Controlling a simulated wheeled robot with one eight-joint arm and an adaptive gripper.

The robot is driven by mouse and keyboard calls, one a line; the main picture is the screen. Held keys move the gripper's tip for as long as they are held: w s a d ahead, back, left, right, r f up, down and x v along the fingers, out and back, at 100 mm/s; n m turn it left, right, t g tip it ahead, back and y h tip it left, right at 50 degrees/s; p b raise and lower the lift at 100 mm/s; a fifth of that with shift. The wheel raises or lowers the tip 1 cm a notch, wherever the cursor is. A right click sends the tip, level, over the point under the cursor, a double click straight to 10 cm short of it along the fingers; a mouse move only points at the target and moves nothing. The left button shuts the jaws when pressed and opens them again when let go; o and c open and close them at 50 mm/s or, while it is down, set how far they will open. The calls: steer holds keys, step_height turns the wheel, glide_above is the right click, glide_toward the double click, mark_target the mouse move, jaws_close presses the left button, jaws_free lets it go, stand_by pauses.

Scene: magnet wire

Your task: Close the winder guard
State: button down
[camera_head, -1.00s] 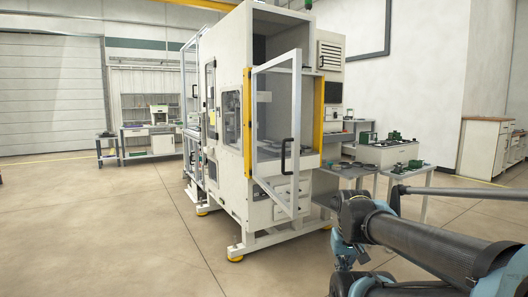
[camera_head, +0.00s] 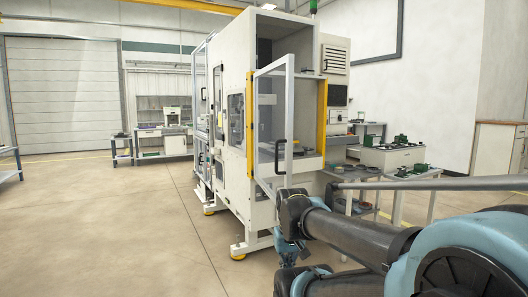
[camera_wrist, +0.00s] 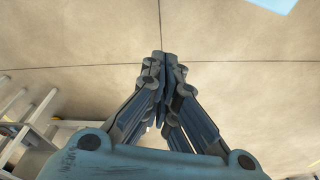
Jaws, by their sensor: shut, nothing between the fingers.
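The winder (camera_head: 233,190) is a tall cream machine with yellow posts beside its front opening. Its guard (camera_head: 290,112) is a clear panel in a pale metal frame, hinged at the left yellow post. It stands swung out, open, with a dark handle (camera_head: 277,155) near its free edge. My arm covers the guard's lower corner in the head view; I cannot tell if they touch. In the wrist view my gripper (camera_wrist: 163,56) is shut and empty, over bare floor. The guard is not recognisable there. The fingertips are not clear in the head view.
Low tables with green and dark parts (camera_head: 411,170) stand right of the winder, behind my arm. A workbench (camera_head: 163,140) stands at the back left. The floor (camera_head: 110,230) left of the winder is clear. Pale frame bars (camera_wrist: 35,118) show at left in the wrist view.

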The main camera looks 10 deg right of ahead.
steer(key=w+r+n, duration=0.3)
steer(key=w+r, duration=0.2)
steer(key=r, duration=0.3)
steer(key=w+a+r+n+g+h, duration=0.1)
steer(key=w+r+n, duration=0.1)
steer(key=w+r, duration=0.45)
steer(key=w+r+n, duration=0.3)
steer(key=r, duration=0.6)
steer(key=w+a+r+n+g+h, duration=0.1)
steer(key=w+a+r+n, duration=0.25)
steer(key=w+r, duration=0.6)
steer(key=w+a+r+n+h, duration=0.15)
steer(key=w+r+n, duration=0.35)
steer(key=w+r, duration=0.5)
steer(key=d+x, duration=0.2)
steer(key=x, duration=1)
steer(key=shift+r+y, duration=0.3)
steer(key=shift+y, duration=0.05)
steer(key=shift+w+d, duration=0.1)
steer(key=shift+d, duration=0.05)
